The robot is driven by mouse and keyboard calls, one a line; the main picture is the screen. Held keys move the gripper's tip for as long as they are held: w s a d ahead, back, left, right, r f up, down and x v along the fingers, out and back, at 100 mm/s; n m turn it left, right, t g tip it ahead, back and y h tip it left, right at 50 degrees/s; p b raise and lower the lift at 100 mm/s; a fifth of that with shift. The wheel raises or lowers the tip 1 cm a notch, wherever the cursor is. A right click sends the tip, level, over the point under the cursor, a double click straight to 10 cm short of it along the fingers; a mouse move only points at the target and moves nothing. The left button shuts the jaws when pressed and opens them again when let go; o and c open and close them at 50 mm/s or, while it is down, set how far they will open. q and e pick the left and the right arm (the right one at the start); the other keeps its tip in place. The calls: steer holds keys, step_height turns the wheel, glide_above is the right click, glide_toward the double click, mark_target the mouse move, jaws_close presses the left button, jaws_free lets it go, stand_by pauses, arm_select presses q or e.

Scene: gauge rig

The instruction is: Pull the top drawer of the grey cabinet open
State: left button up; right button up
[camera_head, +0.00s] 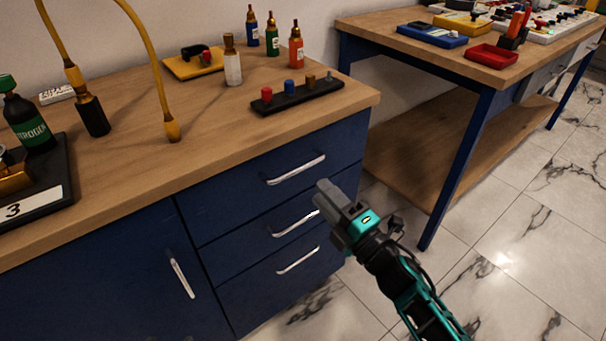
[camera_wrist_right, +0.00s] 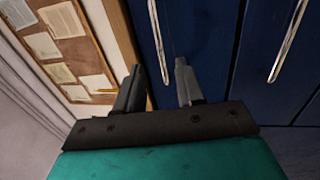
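The cabinet (camera_head: 150,240) looks dark blue, not grey, with a wooden top. Its top drawer (camera_head: 240,190) is closed, with a silver bar handle (camera_head: 297,170). My right gripper (camera_head: 324,194) is in front of the drawers, just below and right of that handle. In the right wrist view my right gripper (camera_wrist_right: 160,78) is open, its two fingers apart. The top handle (camera_wrist_right: 157,40) shows in the gap between the fingertips; I cannot tell whether it lies between them in depth. Nothing is visibly gripped. My left gripper is not in view.
Two lower drawers have handles (camera_head: 295,224) (camera_head: 298,260), and a cabinet door (camera_head: 120,290) is at left. Bottles, a black rack (camera_head: 297,95) and a yellow hose (camera_head: 160,90) stand on top. A second table (camera_head: 465,75) is at right. The tiled floor (camera_head: 500,240) is clear.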

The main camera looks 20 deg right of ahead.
mark_target(301, 170)
steer(key=x, duration=0.7)
steer(key=shift+w, duration=0.15)
steer(key=shift+c, duration=0.3)
jaws_close()
